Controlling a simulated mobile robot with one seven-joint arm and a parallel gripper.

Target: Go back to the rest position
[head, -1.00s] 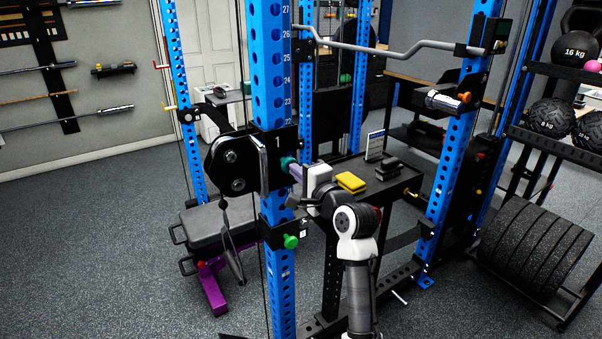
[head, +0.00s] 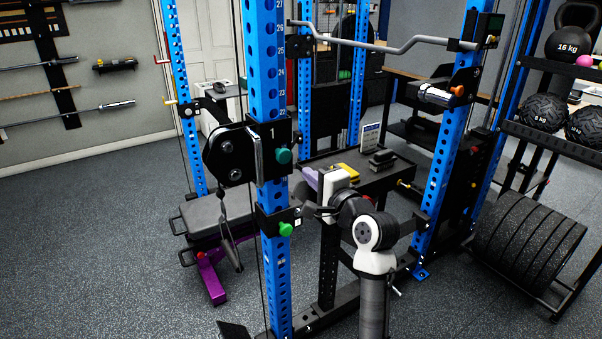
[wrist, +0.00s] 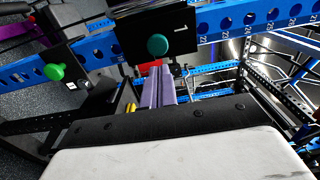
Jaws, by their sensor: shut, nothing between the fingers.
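My gripper (head: 309,179) shows in the head view just right of the front blue upright (head: 267,70), at the end of my bent arm. Its purple fingers lie close together with nothing between them; they also show in the wrist view (wrist: 158,88). The upper teal-green knob (head: 284,156) on the upright's black bracket is left of and above the fingers. In the wrist view this knob (wrist: 157,45) appears just beyond the fingertips, with no clear contact. My arm's wrist partly hides the fingers in the head view.
A lower green knob (head: 286,229) sits on the same upright. Behind my gripper, a black shelf (head: 399,180) holds a yellow block (head: 346,170) and black blocks (head: 381,159). A bench (head: 213,213) stands left; weight plates (head: 528,243) stand right. Floor is open at far left.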

